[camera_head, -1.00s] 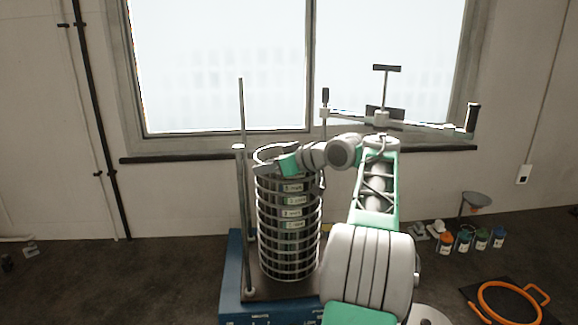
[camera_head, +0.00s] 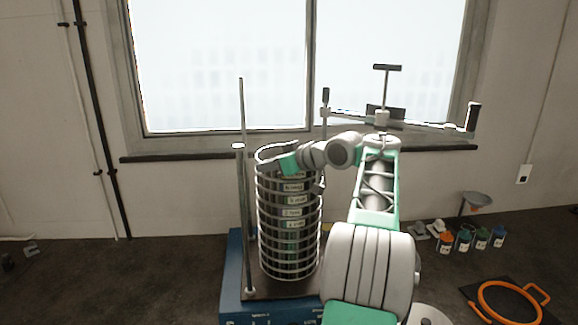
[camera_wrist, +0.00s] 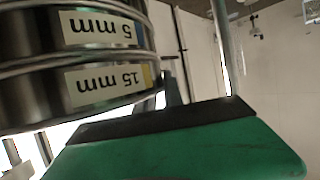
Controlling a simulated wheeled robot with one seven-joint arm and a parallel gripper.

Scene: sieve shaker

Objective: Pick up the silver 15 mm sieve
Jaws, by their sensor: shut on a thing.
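The silver 15 mm sieve (camera_head: 284,147) is the top ring of a tall stack of round metal sieves on the shaker. In the wrist view, which is upside down, its white label with a yellow edge (camera_wrist: 105,84) reads 15 mm. The 5 mm sieve (camera_wrist: 98,28) sits directly beneath it, with no clear gap. My gripper (camera_head: 271,166) is at the top of the stack, shut on the 15 mm sieve's rim. In the wrist view the green and black gripper body (camera_wrist: 170,125) is beside the sieve wall. The finger contact is mostly hidden.
The blue shaker base (camera_head: 233,275) carries the stack, with an upright rod (camera_head: 243,120) close on its left. A clamp bar with handles (camera_head: 382,118) stands behind my arm. Several small jars (camera_head: 464,241) and an orange ring (camera_head: 510,300) lie to the right.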

